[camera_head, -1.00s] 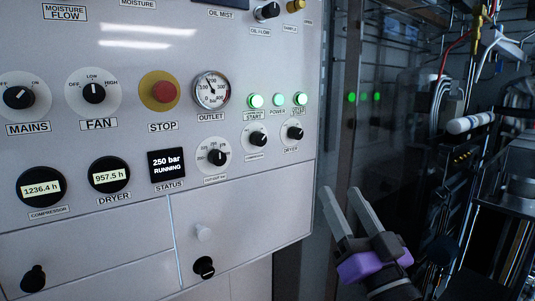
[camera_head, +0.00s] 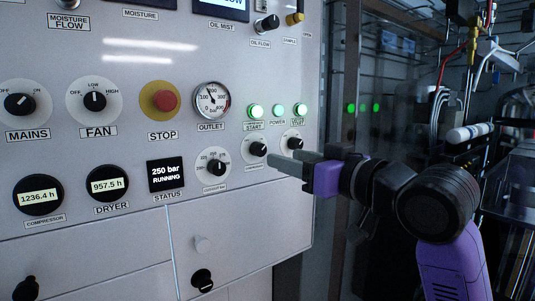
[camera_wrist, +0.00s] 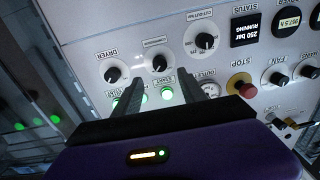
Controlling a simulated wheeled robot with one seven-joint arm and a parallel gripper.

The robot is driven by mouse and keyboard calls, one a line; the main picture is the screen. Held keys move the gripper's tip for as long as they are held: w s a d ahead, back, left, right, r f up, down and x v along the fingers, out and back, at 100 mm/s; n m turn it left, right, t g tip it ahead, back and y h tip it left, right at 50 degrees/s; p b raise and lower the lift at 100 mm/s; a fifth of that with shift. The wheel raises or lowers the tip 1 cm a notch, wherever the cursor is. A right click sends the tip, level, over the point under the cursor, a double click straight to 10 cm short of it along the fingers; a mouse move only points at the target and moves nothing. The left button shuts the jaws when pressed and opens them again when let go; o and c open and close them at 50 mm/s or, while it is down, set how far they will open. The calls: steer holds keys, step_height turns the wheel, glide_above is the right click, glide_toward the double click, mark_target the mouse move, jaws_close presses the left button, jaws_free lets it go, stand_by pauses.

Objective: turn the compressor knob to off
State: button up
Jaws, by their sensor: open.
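The compressor knob (camera_head: 258,149) is a small black knob on a white dial, on the panel right of the cut-out dial. In the wrist view the compressor knob (camera_wrist: 159,63) appears upside down, just beyond the fingertips and between their lines. Its pointer setting is too small to read. My gripper (camera_head: 286,160) is open and empty, just right of and slightly below the knob in the head view, in front of the panel. In the wrist view my gripper (camera_wrist: 163,86) has its two fingers spread apart. No contact with the knob shows.
The dryer knob (camera_head: 293,144) is close on the right, partly near my fingers. The cut-out knob (camera_head: 216,167) is on the left. Green lamps (camera_head: 278,111) sit above. The status display (camera_head: 166,174) reads 250 bar, running. The red stop button (camera_head: 164,101) is farther left.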

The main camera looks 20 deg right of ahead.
mark_target(262, 151)
steer(key=p+x, duration=0.1)
steer(key=x, duration=0.6)
steer(key=shift+w+a, duration=0.15)
steer(key=shift+w, duration=0.2)
jaws_close()
